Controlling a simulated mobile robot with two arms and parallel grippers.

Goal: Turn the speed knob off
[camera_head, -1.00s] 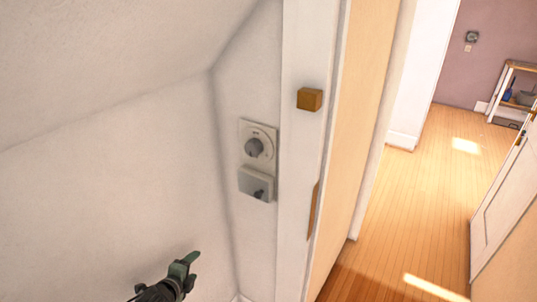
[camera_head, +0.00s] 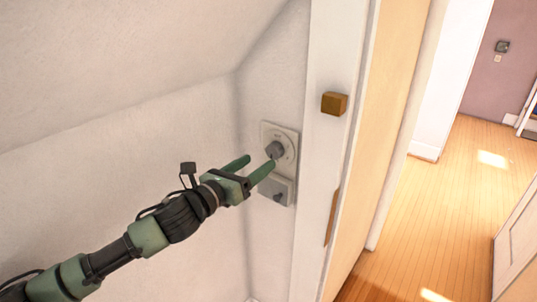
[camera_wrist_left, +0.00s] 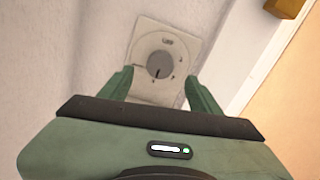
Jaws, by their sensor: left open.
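A pale plate (camera_head: 266,133) on the narrow wall beside the door frame carries a round grey knob (camera_head: 275,149) with printed marks around it. The wrist view shows the knob (camera_wrist_left: 158,66) with a dark pointer line toward its lower edge. Just below is a second pale box (camera_head: 290,190) with a small dark knob (camera_head: 278,196). I cannot read which one is labelled speed. My left gripper (camera_head: 258,162) is open, its green fingers pointing at the upper plate. In the wrist view the upper knob lies between and beyond the fingertips; contact is unclear. My right gripper is not in view.
The white door frame (camera_head: 338,50) with a brown block (camera_head: 334,103) stands close right of the plates. A plain white wall (camera_head: 120,190) and sloped ceiling (camera_head: 120,50) are at left. Wooden floor (camera_head: 420,220) lies open beyond the doorway.

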